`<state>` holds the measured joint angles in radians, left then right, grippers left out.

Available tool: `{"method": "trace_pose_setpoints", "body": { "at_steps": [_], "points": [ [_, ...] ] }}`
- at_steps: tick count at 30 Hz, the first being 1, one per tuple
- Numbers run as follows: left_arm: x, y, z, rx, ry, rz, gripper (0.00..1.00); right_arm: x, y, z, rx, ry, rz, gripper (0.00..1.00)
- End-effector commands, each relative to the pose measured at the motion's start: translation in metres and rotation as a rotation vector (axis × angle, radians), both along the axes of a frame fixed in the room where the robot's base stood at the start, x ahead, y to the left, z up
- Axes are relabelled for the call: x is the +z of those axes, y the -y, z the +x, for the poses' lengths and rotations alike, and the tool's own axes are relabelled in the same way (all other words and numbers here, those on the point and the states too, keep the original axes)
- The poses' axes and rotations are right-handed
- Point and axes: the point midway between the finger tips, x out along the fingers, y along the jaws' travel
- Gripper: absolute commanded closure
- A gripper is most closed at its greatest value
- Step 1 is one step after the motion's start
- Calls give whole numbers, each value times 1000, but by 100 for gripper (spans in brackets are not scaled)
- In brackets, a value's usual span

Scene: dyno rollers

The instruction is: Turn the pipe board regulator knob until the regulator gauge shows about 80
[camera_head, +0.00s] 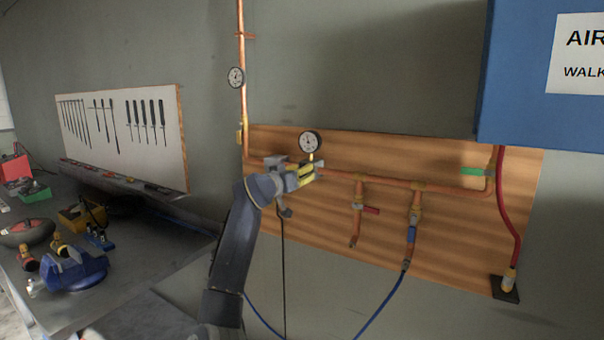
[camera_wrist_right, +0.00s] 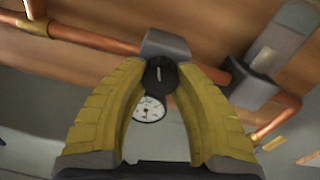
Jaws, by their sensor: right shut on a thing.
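The wooden pipe board (camera_head: 450,240) is on the wall and carries copper pipes (camera_head: 390,181). The regulator gauge (camera_head: 310,142), round and white-faced with a dark rim, sits just above my right gripper (camera_head: 312,172). The same gauge shows between the fingers in the wrist view (camera_wrist_right: 149,108); its needle is too small to read surely. My right gripper, with yellow fingers, also shows in the wrist view (camera_wrist_right: 160,74). It is shut on the dark round regulator knob (camera_wrist_right: 160,76), below the grey regulator body (camera_wrist_right: 166,45). The knob is hidden in the head view. My left gripper is not in view.
A red-handled valve (camera_head: 371,210) and a green-handled valve (camera_head: 473,171) are to the right. A blue box (camera_head: 540,80) juts out at upper right. A blue hose (camera_head: 380,310) hangs below. A workbench (camera_head: 140,270) with tools is at left. Another gauge (camera_head: 236,77) is higher up.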

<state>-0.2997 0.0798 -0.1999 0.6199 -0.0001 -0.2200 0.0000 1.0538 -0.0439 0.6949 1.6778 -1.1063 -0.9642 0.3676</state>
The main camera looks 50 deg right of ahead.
Motion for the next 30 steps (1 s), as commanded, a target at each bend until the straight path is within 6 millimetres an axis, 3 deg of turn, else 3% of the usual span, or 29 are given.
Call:
{"method": "trace_pose_setpoints", "body": {
  "at_steps": [5,15,26,27,30],
  "points": [
    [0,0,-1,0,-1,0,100,0,0,0,1,60,12,100],
    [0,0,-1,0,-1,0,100,1,0,-1,0,351,64,100],
    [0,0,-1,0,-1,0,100,1,0,-1,1,384,68,100],
    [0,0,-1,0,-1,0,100,1,0,-1,1,384,68,69],
    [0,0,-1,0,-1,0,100,1,0,-1,1,384,68,57]
  ]
}}
